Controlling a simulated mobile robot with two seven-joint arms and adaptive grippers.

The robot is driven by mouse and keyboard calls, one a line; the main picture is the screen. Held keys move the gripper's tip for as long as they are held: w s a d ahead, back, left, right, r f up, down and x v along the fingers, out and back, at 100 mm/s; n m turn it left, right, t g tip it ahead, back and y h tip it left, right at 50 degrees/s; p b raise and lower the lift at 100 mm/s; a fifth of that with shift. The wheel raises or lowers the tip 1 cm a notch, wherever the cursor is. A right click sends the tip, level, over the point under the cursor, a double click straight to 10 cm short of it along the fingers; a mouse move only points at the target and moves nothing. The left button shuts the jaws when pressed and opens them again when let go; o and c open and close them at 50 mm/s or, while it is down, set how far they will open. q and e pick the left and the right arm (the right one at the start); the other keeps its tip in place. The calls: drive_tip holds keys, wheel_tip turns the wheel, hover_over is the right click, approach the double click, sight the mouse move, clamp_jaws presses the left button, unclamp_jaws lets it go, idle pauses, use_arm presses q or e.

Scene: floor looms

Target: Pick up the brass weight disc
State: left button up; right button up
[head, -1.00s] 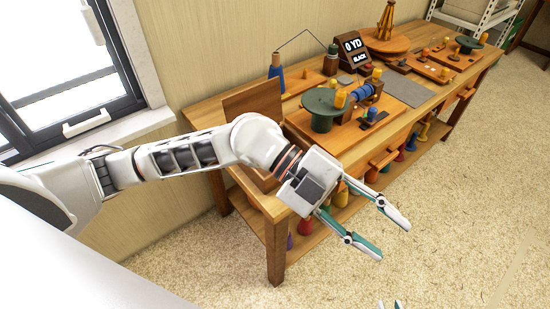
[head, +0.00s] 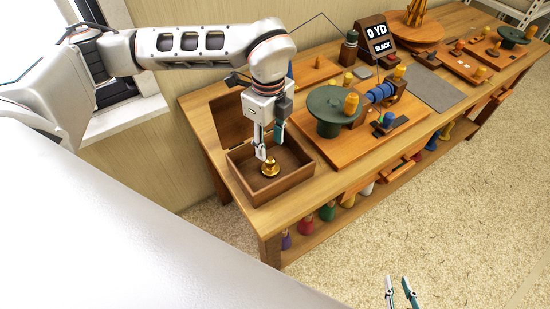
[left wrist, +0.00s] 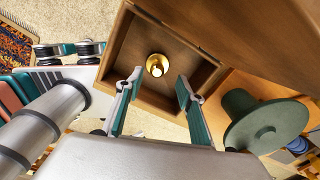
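The brass weight disc (head: 270,168) is a small gold piece with a knob, lying on the floor of an open wooden box (head: 284,187). In the left wrist view the disc (left wrist: 157,65) shows ahead of the fingertips, with bare box floor around it. My left gripper (head: 268,150) points down into the box just above the disc. Its fingers (left wrist: 160,80) are spread with nothing between them. In the head view the fingers are close to the disc, but contact cannot be told. My right gripper (head: 398,291) is at the bottom edge, fingertips apart and empty, away from the table.
The box's raised lid (head: 232,118) stands at its back left. A board with a dark green spool (head: 325,112) and yellow pegs is right of the box. A black display (head: 376,38) reads "0 YD BLACK". Several coloured cones stand on the lower shelf. The carpet in front is clear.

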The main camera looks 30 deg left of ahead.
sight(270, 159)
use_arm(q)
drive_tip(key=shift+s+f, duration=0.35)
drive_tip(key=shift+f, duration=0.5)
wheel_tip(270, 159, down, 5)
drive_tip(key=shift+d+r, duration=0.1)
drive_tip(key=shift+d, duration=0.05)
clamp_jaws()
